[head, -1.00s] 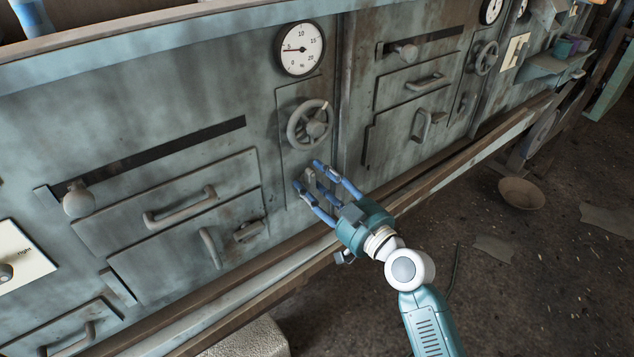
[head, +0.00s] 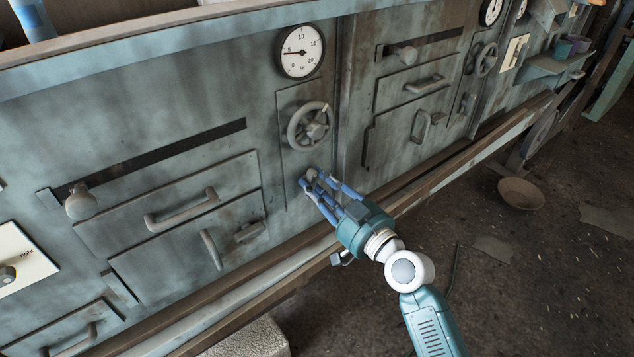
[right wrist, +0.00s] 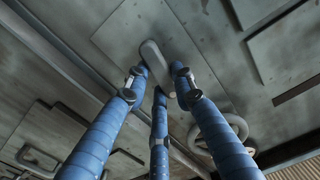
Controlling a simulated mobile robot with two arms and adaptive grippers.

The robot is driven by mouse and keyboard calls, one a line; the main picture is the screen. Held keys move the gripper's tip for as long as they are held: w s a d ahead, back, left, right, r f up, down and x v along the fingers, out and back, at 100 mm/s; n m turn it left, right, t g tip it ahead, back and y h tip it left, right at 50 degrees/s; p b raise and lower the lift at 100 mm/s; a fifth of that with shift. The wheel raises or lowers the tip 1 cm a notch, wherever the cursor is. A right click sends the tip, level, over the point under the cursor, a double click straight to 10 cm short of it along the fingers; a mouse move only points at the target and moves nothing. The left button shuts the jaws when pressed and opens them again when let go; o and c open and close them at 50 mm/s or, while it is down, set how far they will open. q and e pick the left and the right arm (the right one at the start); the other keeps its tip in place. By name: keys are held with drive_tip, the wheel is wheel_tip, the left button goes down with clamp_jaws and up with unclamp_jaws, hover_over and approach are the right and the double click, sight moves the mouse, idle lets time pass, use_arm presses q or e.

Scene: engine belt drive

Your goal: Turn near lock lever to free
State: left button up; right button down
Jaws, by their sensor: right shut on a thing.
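The near lock lever is a small grey lever on the panel below the near handwheel (head: 310,126). In the head view it is mostly hidden by my fingers. In the right wrist view the lever (right wrist: 153,57) is a pale, rounded bar between the fingertips. My right gripper (head: 318,180) has its blue fingers shut on it. The gripper also shows in the right wrist view (right wrist: 160,78), with fingers on both sides of the lever. My left gripper is not in view.
A dial gauge (head: 300,50) is above the handwheel. Drawer handles (head: 182,209) and a knob (head: 81,201) protrude at left. A long ledge (head: 440,180) runs along the front below my gripper. A bowl (head: 521,193) lies on the floor at right.

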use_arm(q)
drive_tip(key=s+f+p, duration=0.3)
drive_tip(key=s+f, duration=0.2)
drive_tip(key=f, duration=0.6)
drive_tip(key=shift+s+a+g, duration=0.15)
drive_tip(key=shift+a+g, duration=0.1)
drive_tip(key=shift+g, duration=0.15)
use_arm(e)
drive_tip(key=m, duration=1)
drive_tip(key=f+m, duration=0.1)
drive_tip(key=m, duration=0.4)
drive_tip(key=shift+d+f+m, duration=0.1)
drive_tip(key=shift+m, duration=0.3)
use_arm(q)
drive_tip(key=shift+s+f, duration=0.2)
use_arm(e)
drive_tip(key=c, duration=1.5)
unclamp_jaws()
drive_tip(key=shift+c, duration=0.2)
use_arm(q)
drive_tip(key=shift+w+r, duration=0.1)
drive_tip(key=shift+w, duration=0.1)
use_arm(e)
drive_tip(key=shift+o, duration=0.5)
